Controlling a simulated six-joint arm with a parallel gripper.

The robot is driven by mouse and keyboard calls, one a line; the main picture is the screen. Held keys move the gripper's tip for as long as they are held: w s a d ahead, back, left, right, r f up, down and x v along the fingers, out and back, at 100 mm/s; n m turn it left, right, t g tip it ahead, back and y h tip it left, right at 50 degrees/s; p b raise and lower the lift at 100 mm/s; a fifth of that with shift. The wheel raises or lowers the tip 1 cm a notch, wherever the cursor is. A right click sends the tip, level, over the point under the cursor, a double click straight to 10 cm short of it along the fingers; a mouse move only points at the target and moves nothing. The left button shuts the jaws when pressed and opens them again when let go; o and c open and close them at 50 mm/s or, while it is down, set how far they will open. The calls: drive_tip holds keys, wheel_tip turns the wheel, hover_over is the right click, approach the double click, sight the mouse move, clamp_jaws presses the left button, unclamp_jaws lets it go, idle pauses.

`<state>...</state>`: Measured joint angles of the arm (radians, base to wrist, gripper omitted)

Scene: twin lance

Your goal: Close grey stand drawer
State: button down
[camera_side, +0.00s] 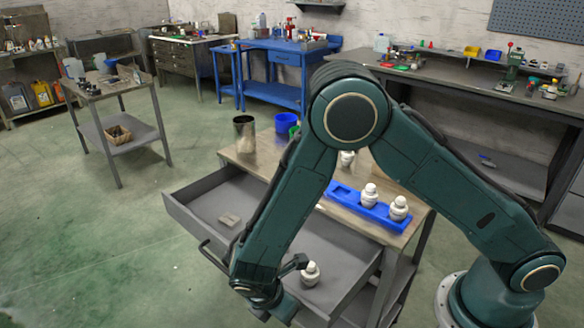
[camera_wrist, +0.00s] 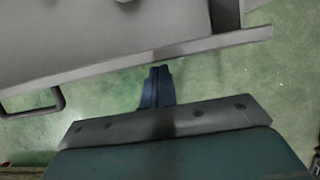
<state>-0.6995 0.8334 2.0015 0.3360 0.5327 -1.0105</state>
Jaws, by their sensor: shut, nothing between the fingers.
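The grey stand drawer (camera_side: 205,204) is pulled out from under the wooden top of the stand (camera_side: 245,162). My gripper (camera_wrist: 159,72) is shut and empty. In the wrist view its tips are close to the drawer's front edge (camera_wrist: 140,57), to the right of the handle. Contact cannot be told. In the side view my wrist hides part of the drawer front.
On the stand top are a blue tray (camera_side: 345,198) with white pieces, a dark metal cup (camera_side: 244,134) and a blue cup (camera_side: 286,122). A grey cart (camera_side: 118,135) stands at the left. The green floor (camera_side: 110,245) before the drawer is clear.

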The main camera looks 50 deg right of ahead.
drive_tip(key=shift+d, duration=0.1)
idle(0.3)
hover_over(335, 267)
drive_tip(key=d, duration=0.5)
drive_tip(key=shift+s+a, duration=0.1)
drive_tip(key=shift+s, duration=0.05)
idle(0.4)
idle(0.4)
drive_tip(key=shift+a, duration=0.5)
drive_tip(key=a, duration=0.3)
drive_tip(key=shift+a+r, duration=0.25)
drive_tip(key=shift+a, duration=0.15)
drive_tip(key=v, duration=0.9)
drive_tip(key=shift+r, duration=0.2)
